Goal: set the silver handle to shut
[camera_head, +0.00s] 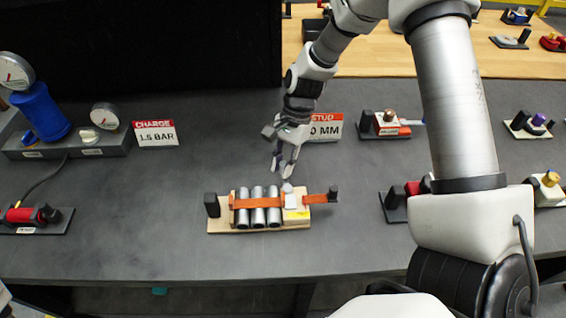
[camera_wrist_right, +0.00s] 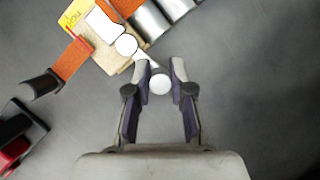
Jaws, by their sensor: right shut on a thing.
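The silver handle is a short pale lever with a round knob (camera_wrist_right: 160,85). In the head view its pale top (camera_head: 287,187) shows at the right part of a wooden board (camera_head: 222,225). The lever runs from a white round pivot (camera_wrist_right: 126,44) beside a white block (camera_head: 291,200). My right gripper (camera_head: 286,172) comes down from above and behind the board. In the right wrist view its two fingers (camera_wrist_right: 160,74) stand on either side of the knob, shut on it. My left gripper is in neither view.
An orange strap (camera_head: 316,198) crosses several silver cylinders (camera_head: 258,217) on the board, with black posts at both ends. A stud sign (camera_head: 326,127) stands behind. A gauge fixture with a blue body (camera_head: 40,110) is at left. Small fixtures (camera_head: 385,125) stand at right.

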